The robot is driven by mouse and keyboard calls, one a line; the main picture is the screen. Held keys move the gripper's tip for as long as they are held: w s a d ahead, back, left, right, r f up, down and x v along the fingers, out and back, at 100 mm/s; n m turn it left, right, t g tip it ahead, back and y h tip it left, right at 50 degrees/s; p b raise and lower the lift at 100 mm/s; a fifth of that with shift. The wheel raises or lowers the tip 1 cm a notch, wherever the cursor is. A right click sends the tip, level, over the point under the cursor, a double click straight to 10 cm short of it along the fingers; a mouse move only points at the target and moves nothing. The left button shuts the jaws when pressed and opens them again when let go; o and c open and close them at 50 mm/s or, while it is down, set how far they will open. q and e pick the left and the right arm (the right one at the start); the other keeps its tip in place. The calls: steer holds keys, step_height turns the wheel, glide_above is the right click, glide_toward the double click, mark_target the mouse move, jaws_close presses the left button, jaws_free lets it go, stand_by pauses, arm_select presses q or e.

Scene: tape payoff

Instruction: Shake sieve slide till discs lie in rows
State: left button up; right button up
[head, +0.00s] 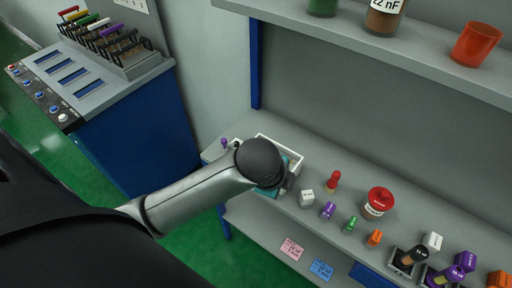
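A white-rimmed tray or frame (291,149) stands on the grey bench behind my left wrist. A teal piece (268,192) shows at its near side, partly hidden; I cannot tell whether it is the sieve slide. My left arm reaches in from the left, and its dark, round wrist covers most of the tray. A small part of my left gripper (290,181) shows at the tray's right side; its fingertips are hidden, so its opening and any hold cannot be told. No discs can be made out. My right gripper is not in view.
Right of the tray are a white block (306,198), a red-topped piece (333,181), a red-lidded jar (378,203) and several small coloured parts. A shelf (390,62) overhangs the bench. A blue cabinet (140,135) with a control panel stands left.

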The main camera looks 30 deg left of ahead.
arm_select(q)
steer(key=w+a+r+m+g+p, duration=0.1)
steer(key=w+a+r+m+g, duration=0.15)
steer(key=a+r+m, duration=0.35)
steer(key=w+a+r+m+g+p, duration=0.1)
steer(key=w+a+r+m+g, duration=0.15)
steer(key=a+r+m, duration=0.4)
steer(key=shift+n+y, duration=0.3)
steer(key=shift+n, duration=0.25)
steer(key=f+b, duration=0.1)
steer(key=f, duration=0.3)
steer(key=d+f+b, duration=0.1)
steer(key=f, duration=0.4)
steer(key=d+f+b, duration=0.1)
steer(key=f, duration=0.3)
steer(key=shift+d+f+b, duration=0.15)
steer(key=shift+b, duration=0.15)
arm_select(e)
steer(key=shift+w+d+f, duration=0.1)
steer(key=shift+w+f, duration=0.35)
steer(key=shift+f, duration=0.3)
arm_select(q)
jaws_close()
